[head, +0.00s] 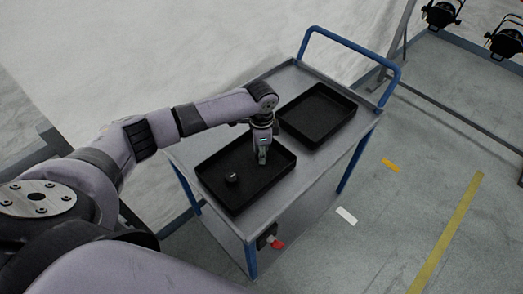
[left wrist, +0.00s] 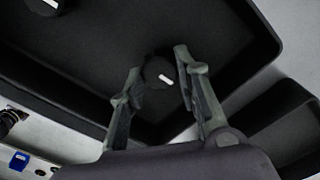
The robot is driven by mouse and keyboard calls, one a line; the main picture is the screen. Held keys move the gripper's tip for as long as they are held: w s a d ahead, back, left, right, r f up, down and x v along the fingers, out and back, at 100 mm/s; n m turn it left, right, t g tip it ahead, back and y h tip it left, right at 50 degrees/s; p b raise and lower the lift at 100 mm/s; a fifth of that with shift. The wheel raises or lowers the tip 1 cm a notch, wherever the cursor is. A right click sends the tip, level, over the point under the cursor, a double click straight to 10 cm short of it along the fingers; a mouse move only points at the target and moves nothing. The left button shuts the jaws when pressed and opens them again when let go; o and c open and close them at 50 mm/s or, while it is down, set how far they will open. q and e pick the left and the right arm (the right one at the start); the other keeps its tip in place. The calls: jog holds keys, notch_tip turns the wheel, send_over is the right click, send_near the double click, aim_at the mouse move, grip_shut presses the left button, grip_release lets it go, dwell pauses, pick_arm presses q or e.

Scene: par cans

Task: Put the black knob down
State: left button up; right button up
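A round black knob (left wrist: 157,74) with a white mark shows in the left wrist view, between my left fingertips and over the near black tray (head: 219,203). My left gripper (head: 262,160) points down into that tray near its back right corner. Its fingers (left wrist: 160,72) stand on either side of the knob, with what looks like a narrow gap, so it appears open. In the head view the gripper hides this knob. A second black knob (head: 231,178) lies in the same tray, left of the gripper; it also shows at the wrist view's top left (left wrist: 45,5). My right gripper is not in view.
Both trays stand on a grey cart (head: 172,153) with blue handles and posts. The far black tray (head: 318,112) looks empty. The tray walls are low edges around the gripper. A red button (head: 278,244) is on the cart's side. Lamps (head: 507,42) hang at the top right.

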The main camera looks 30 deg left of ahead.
pick_arm(q)
jog(key=o, duration=0.5)
jog(key=shift+c, duration=0.2)
notch_tip(320, 180, up, 12)
jog(key=b, duration=0.1)
dwell(0.7)
